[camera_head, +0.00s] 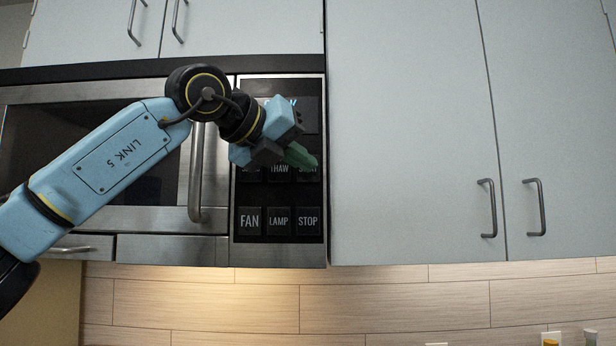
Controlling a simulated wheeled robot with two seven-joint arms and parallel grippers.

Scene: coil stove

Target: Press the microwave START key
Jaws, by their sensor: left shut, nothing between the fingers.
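The microwave (178,247) is built in under the upper cabinets, with a dark key panel (243,200) on its right side. FAN (249,221), LAMP (279,221) and STOP (308,221) keys show in the bottom row. Above them the THAW key (279,171) and a key at the right (306,175), its label mostly covered, show in part. My left gripper (301,158) is shut and empty, its green fingertips over that right-hand key. I cannot tell whether they touch it. My right gripper is not in view.
The microwave door handle (196,180) stands out just left of the panel, below my left wrist. Pale cabinet doors (410,130) with metal handles fill the right side. A tiled wall (390,305) runs below, with small items at the lower right edge.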

